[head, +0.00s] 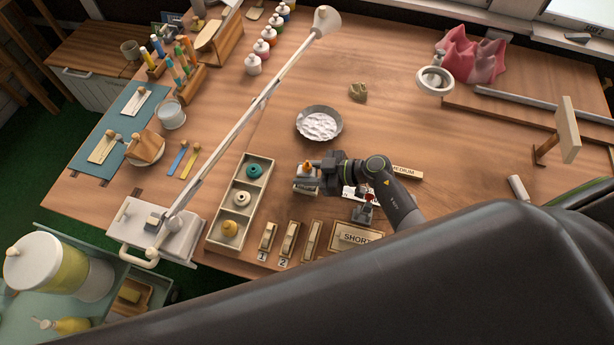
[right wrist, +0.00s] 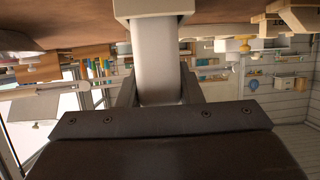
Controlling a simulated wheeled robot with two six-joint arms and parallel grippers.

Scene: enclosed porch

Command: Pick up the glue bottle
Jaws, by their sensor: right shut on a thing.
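The glue bottle shows an orange tip (head: 308,168) in the head view, near the middle of the bench. My right gripper (head: 312,177) is shut around it, its arm coming in from the right. In the right wrist view, the pale body of the bottle (right wrist: 155,72) stands between the two dark fingers, with a wider pale part at the top edge. The gripper hides much of the bottle in the head view. I cannot tell whether its base touches the bench. My left gripper is not in view.
A bowl of white material (head: 319,124) stands just behind the gripper. A compartment tray (head: 209,240) with coloured rings is to its left. Wooden pieces and a "SHORT" box (head: 352,236) lie in front. A lamp arm (head: 258,100) crosses the left side.

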